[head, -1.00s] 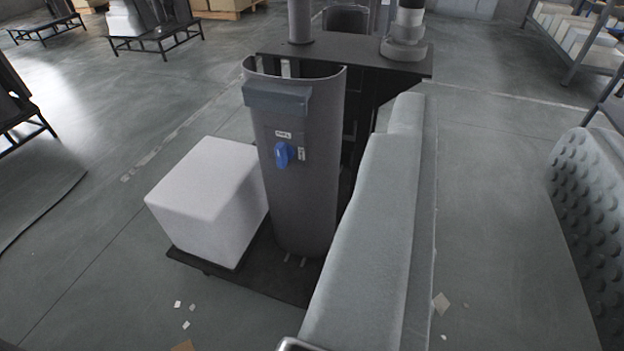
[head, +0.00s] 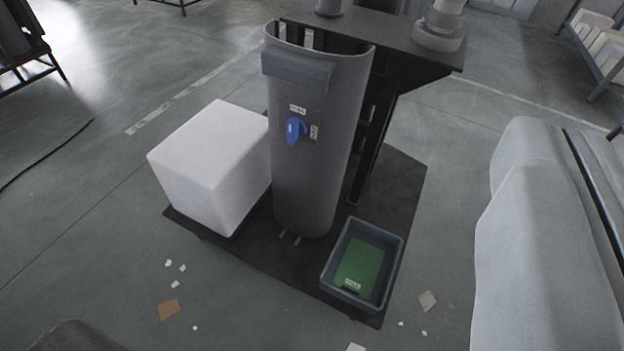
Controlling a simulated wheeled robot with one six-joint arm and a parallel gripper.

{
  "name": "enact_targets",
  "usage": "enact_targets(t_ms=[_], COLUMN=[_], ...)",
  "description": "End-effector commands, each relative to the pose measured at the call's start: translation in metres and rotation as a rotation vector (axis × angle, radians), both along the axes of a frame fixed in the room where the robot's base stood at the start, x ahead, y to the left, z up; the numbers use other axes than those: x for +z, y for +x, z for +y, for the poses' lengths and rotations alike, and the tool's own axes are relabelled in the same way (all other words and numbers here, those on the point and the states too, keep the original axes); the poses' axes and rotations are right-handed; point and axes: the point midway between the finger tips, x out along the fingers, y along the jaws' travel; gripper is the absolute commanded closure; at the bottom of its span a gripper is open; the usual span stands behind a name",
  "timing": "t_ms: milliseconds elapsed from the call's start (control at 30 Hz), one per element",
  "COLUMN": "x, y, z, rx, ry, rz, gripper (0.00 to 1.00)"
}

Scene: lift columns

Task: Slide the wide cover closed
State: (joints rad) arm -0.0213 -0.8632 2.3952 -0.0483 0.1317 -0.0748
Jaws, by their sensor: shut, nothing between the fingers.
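A tall curved grey shell (head: 312,185), the only cover-like thing I see, stands upright on a dark base plate (head: 400,190). Its hollow top rim shows two pale strips inside. A dark grey bar (head: 298,72) runs across its upper front. Below the bar is a blue knob (head: 296,130) between small labels, too small to read. How far the cover is open is not clear. My gripper (head: 565,135) shows as pale grey fingers at the right edge, shut and empty, with a thin dark line between them. It is apart from the shell in the picture.
A white cube (head: 212,165) stands left of the shell. A dark bin (head: 327,275) with a green labelled item (head: 360,265) sits at the front right of the plate. A dark frame and shelf (head: 385,40) stand behind. Paper scraps litter the open floor.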

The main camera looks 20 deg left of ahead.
Motion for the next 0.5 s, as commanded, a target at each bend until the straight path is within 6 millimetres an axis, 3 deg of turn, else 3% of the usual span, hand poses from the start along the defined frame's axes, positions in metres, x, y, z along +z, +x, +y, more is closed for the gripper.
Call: enact_targets(t_ms=[200,500], x=[-0.040,-0.104], y=[0.054,0.119], z=[0.023,0.063], rx=[0.107,0.327], ry=[-0.395,-0.991], rz=[0.128,0.250], gripper=[1.00,1.00])
